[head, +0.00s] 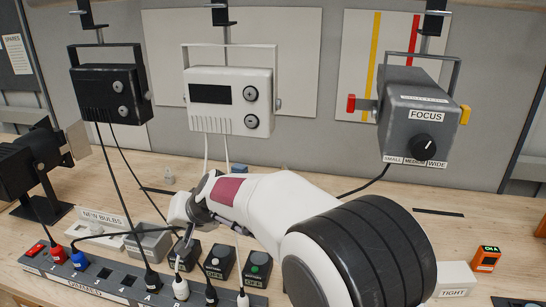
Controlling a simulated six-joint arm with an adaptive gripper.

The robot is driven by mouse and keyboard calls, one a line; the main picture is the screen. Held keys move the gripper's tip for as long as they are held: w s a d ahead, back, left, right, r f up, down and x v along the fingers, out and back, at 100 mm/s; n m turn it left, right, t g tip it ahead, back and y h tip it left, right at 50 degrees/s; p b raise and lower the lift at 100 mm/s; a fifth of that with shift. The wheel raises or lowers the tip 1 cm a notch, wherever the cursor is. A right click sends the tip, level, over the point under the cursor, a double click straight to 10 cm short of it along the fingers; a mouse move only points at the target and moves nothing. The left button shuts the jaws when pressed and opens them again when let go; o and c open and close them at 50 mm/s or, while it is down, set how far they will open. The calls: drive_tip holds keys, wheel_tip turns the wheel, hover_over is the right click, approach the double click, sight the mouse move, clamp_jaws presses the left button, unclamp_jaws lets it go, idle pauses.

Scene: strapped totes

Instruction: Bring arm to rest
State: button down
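My white arm with black bands reaches in from the lower right of the head view.
Hanging above are a black lamp (112,91), a white lamp (231,100) and a grey FOCUS lamp (419,112). The dimmer strip (102,275) with plugs and cables runs along the front. A NEW BULBS tray (150,243) and an orange device (486,259) stand on the wooden bench.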

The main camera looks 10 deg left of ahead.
drive_tip(key=shift+d+r, duration=0.1)
drive_tip(key=shift+d, duration=0.05)
drive_tip(key=s+d+r+t+h, duration=0.15)
drive_tip(key=d+r, duration=0.25)
drive_tip(key=d, duration=0.6)
drive_tip(key=s+d+r+m+h, duration=0.1)
drive_tip(key=s+d+r, duration=0.15)
drive_tip(key=d, duration=0.75)
drive_tip(key=s+d+r+h, duration=0.1)
drive_tip(key=d+r, duration=0.3)
drive_tip(key=d, duration=0.6)
drive_tip(key=s+d+f+m+h, duration=0.1)
drive_tip(key=s+d+f+h, duration=0.1)
drive_tip(key=s+d, duration=0.8)
drive_tip(key=s+d+f+m+h, duration=0.2)
drive_tip(key=s+d+h, duration=0.1)
drive_tip(key=s+d, duration=0.8)
drive_tip(key=d, duration=0.4)
drive_tip(key=shift+s+f, duration=0.15)
drive_tip(key=shift+f, duration=0.25)
